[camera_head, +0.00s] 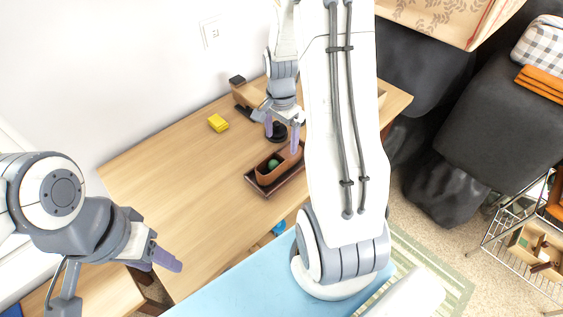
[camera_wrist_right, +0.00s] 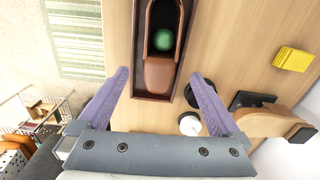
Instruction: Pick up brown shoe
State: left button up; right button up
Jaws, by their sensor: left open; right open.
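The brown shoe (camera_head: 287,166) lies in a narrow dark brown tray (camera_head: 263,191) on the wooden desk, with a green ball (camera_head: 273,164) in its opening. In the right wrist view the shoe (camera_wrist_right: 159,75) lies lengthwise, one end towards my gripper. My right gripper (camera_head: 282,135) is open and empty over the desk by the shoe. In the right wrist view its fingertips (camera_wrist_right: 160,76) appear either side of the shoe, with no contact visible. My left gripper (camera_head: 166,259) is open and empty, low at the left, away from the shoe.
A yellow block (camera_head: 218,123) lies on the desk left of the tray. A round black item (camera_head: 276,131) and a wooden piece (camera_wrist_right: 262,122) stand close behind the shoe. The desk's left part is clear. A wire rack (camera_head: 520,245) stands at the far right.

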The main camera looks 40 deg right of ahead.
aim_at(280, 156)
jog(key=f, duration=0.5)
jog(key=f+p, duration=0.1)
jog(key=f, duration=0.2)
jog(key=shift+a, duration=0.25)
jog(key=shift+r, duration=0.1)
jog(key=c, duration=1.5)
